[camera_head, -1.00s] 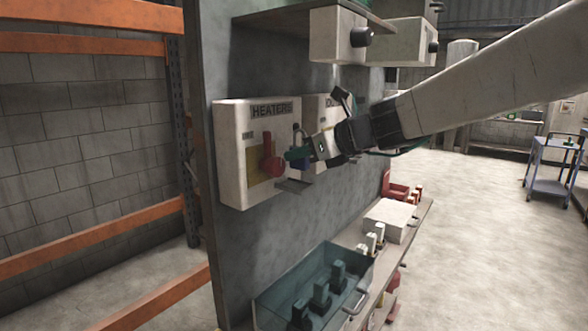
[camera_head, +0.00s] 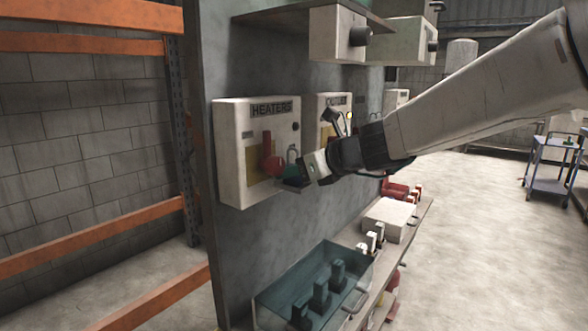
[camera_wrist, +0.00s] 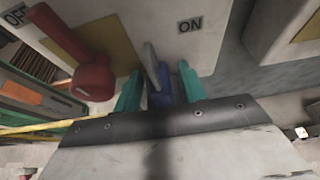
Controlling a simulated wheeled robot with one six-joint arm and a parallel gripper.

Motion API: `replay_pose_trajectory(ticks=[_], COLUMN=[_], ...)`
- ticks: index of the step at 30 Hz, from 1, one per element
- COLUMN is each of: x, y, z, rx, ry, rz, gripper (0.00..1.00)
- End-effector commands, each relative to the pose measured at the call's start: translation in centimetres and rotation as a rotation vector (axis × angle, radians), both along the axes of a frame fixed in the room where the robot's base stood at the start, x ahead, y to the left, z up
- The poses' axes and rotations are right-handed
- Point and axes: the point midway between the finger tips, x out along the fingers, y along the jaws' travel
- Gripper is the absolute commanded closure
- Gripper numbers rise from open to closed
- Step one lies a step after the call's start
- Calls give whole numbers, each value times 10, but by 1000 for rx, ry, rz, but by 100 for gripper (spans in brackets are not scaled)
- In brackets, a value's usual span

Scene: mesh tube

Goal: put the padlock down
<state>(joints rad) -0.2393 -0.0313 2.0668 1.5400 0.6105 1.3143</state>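The padlock (camera_wrist: 161,97) has a blue body and a grey shackle. In the wrist view it sits between the two teal fingers of my gripper (camera_wrist: 160,82), with narrow gaps seen on both sides. In the head view my gripper (camera_head: 293,174) is low at the front of the HEATERS box (camera_head: 232,165), right of its red handle (camera_head: 271,160). The padlock's shackle (camera_head: 292,153) shows above the fingers and its body is mostly hidden.
A second box (camera_head: 325,104) is to the right. A shelf with switch boxes (camera_head: 337,34) is above. A teal bin (camera_head: 290,297) and a white box (camera_head: 388,221) stand on the lower shelf. Orange rack beams (camera_head: 90,240) are at the left.

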Motion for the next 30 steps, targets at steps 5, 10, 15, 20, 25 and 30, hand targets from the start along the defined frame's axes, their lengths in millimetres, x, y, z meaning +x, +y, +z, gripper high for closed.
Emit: replay_pose_trajectory(ticks=[5,10,15,20,25,30], x=[0,-5,-24,-44,-60,-67], y=[0,-7,-32,-58,-78,-87], z=[1,9,22,35,45,49], rx=[0,1,1,0,1,0], ry=[0,-3,-5,-4,-2,0], rz=[0,-2,-4,-5,-3,-1], gripper=[58,58,58,58,58,58])
